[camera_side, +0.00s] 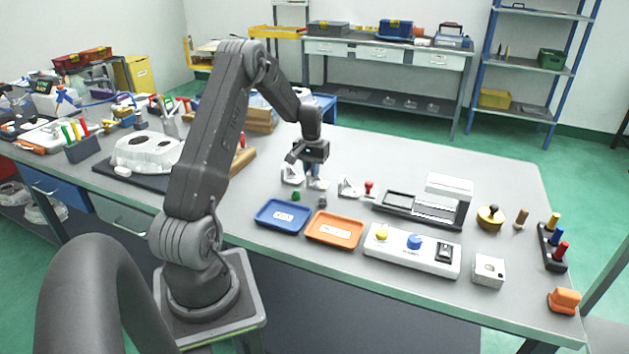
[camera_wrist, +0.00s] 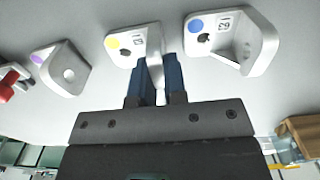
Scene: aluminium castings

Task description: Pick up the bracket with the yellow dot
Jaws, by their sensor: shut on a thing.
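The white bracket with the yellow dot (camera_wrist: 128,44) is at the top middle of the wrist view, and its upright wall is between the blue fingers of my gripper (camera_wrist: 160,62). My gripper is shut on that wall. In the side view my gripper (camera_side: 315,173) points down at the bench, with the yellow-dot bracket (camera_side: 319,185) at its fingertips. The bracket appears to be at bench level; a small gap beneath cannot be ruled out. The fingers hide part of it.
A blue-dot bracket (camera_wrist: 240,42) and a purple-dot bracket (camera_wrist: 66,75) stand close on either side. A red-knobbed piece (camera_side: 369,187) is beyond the purple-dot one. A blue tray (camera_side: 262,222) and an orange tray (camera_side: 313,236) lie nearer the bench's front edge.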

